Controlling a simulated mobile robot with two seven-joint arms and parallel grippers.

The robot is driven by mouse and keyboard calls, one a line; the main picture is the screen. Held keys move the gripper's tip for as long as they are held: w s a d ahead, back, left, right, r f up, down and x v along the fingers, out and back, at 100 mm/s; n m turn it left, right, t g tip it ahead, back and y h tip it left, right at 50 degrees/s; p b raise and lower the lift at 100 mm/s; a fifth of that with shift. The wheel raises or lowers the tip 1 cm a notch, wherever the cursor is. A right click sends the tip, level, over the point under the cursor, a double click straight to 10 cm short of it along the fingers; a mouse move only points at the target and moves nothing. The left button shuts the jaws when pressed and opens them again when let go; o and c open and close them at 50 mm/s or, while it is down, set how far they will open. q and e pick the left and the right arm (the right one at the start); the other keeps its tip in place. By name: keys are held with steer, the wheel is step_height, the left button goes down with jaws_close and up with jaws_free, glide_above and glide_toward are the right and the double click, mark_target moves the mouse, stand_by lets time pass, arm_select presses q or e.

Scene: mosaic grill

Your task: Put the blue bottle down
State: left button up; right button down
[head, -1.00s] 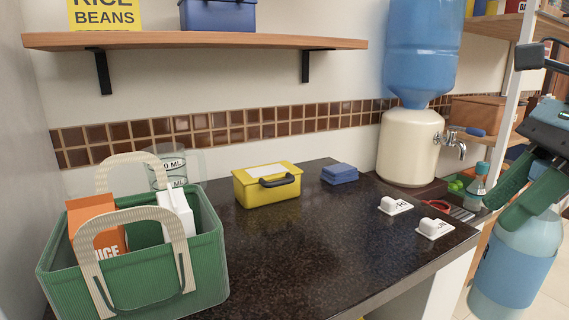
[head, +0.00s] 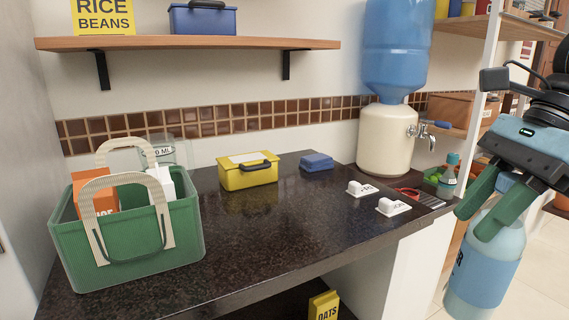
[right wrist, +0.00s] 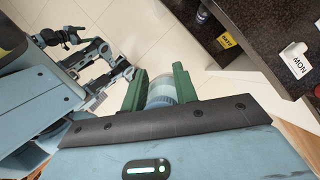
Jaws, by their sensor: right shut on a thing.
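The blue bottle (head: 485,265) has a pale body with a wide blue label and hangs upright at the right of the head view, in front of the counter's right end. My right gripper (head: 486,208) is shut on its upper part, with a green finger on either side. In the right wrist view the bottle's top (right wrist: 161,91) shows between the green fingers (right wrist: 158,90), with the floor below. The bottle is clear of the dark counter (head: 270,220). My left gripper is not in the head view.
On the counter stand a green basket (head: 130,245), a yellow box (head: 248,176), a small blue box (head: 316,162) and two white tags (head: 393,207). The counter's front middle is clear.

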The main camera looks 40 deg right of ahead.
steer(key=w+a+f+n+g+h, duration=0.2)
steer(key=w+a+f+n+g, duration=0.3)
steer(key=a+f+n, duration=0.6)
steer(key=w+a+f+n+g+h, duration=0.3)
steer(key=w+a+f+n+g, duration=0.25)
steer(key=f+n, duration=0.6)
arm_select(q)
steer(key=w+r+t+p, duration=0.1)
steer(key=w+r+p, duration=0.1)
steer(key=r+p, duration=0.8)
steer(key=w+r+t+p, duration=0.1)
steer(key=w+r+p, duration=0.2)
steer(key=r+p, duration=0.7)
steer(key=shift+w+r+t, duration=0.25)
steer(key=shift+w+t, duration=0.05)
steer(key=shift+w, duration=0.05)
arm_select(e)
step_height(320, 180, up, 13)
steer(key=s+n, duration=0.3)
steer(key=shift+t, duration=0.45)
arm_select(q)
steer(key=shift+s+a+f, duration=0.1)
arm_select(e)
steer(key=shift+w+a+r, duration=0.1)
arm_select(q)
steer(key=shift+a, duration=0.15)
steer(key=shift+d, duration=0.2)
